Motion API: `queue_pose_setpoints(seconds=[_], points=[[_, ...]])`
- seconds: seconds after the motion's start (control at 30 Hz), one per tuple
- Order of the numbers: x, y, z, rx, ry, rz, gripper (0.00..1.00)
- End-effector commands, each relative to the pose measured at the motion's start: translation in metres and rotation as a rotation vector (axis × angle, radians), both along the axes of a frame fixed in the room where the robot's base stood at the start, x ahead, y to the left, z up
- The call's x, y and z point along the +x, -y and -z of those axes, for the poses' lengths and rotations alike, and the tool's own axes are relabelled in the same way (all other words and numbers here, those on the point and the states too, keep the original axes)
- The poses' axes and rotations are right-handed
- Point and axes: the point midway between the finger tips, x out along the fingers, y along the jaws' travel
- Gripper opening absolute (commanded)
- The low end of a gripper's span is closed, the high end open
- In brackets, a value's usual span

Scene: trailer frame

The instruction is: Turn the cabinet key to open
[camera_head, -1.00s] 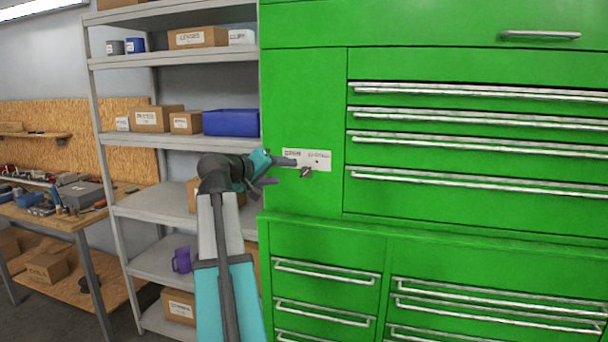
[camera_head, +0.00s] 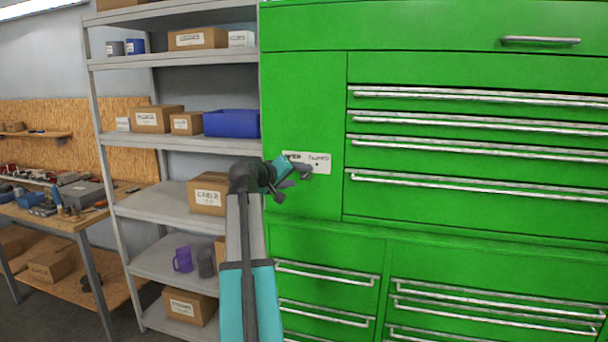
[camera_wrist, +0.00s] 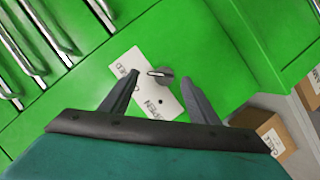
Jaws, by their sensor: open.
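The green cabinet (camera_head: 300,100) fills the right half of the head view. A white label plate (camera_head: 318,157) is on its left panel; in the wrist view the plate (camera_wrist: 150,95) lies tilted and reads "OPEN" at its lower end and a partly hidden word at the other. The metal key (camera_wrist: 160,73) sticks out at the plate's edge. My gripper (camera_head: 293,180) is in front of the plate and largely hides the key in the head view. In the wrist view my gripper (camera_wrist: 163,82) is open, with one finger on each side of the key, apart from it.
Grey shelves (camera_head: 170,210) with boxes, a blue bin (camera_head: 231,123) and a purple mug (camera_head: 182,259) stand left of the cabinet. A workbench (camera_head: 75,220) with tools is farther left. Drawer handles (camera_head: 475,185) stick out right of the plate.

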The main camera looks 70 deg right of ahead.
Motion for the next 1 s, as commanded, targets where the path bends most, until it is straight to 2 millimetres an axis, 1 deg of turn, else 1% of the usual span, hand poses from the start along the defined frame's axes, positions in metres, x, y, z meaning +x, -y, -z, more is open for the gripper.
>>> queue_pose_setpoints(seconds=[0.03,0.1,0.3,0.5,0.77,1.0], points=[[-0.002,0.009,0.000,0.002,0.000,0.002,0.55],[-0.004,0.018,0.003,0.002,0.000,0.002,0.55],[-0.008,0.037,0.009,0.001,0.000,0.001,0.55],[-0.010,0.043,0.013,0.000,0.001,0.001,0.55],[-0.010,0.043,0.013,0.001,0.001,0.000,0.55],[-0.010,0.043,0.013,0.000,0.000,0.000,0.15]])
